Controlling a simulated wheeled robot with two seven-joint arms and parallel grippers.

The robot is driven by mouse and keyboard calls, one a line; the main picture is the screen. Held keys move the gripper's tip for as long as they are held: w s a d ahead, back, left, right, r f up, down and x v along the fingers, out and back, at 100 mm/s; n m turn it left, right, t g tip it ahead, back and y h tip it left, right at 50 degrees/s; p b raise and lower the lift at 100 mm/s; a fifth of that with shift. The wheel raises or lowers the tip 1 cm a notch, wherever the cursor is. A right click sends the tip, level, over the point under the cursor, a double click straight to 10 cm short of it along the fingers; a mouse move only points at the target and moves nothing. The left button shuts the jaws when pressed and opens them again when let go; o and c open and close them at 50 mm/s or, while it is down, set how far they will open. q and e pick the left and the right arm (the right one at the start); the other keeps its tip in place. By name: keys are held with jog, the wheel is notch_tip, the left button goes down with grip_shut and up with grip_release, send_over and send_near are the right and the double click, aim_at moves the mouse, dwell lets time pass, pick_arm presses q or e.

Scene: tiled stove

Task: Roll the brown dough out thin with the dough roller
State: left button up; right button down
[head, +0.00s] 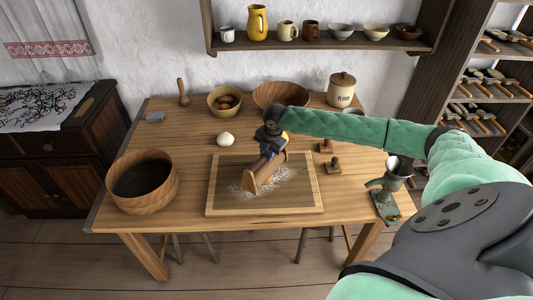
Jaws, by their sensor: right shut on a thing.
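The dough roller (258,178), a pale brown wooden piece, stands tilted over the wooden board (218,195), above a patch of white flour. My right gripper (271,150) reaches in from the right and is shut on the roller's upper part. I cannot tell whether the roller touches the board. I cannot make out the brown dough; the roller and gripper hide part of the board. A whitish ball (225,139) lies on the table behind the board. My left gripper is not in view.
On the table (190,220) stand a large wooden bowl (165,185) at left, a flour jar (341,92) at back right and a metal grinder (388,185) at the right edge. Small stamps (333,167) sit right of the board. A bowl of eggs (212,105) stands behind.

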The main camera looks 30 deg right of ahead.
jog(key=shift+w+a+p, duration=0.2)
jog(key=shift+w+a, duration=0.1)
jog(key=shift+w, duration=0.4)
jog(key=shift+w+a+p, duration=0.2)
jog(key=shift+w+a, duration=0.05)
jog(key=shift+w, duration=0.45)
jog(key=shift+s, duration=0.1)
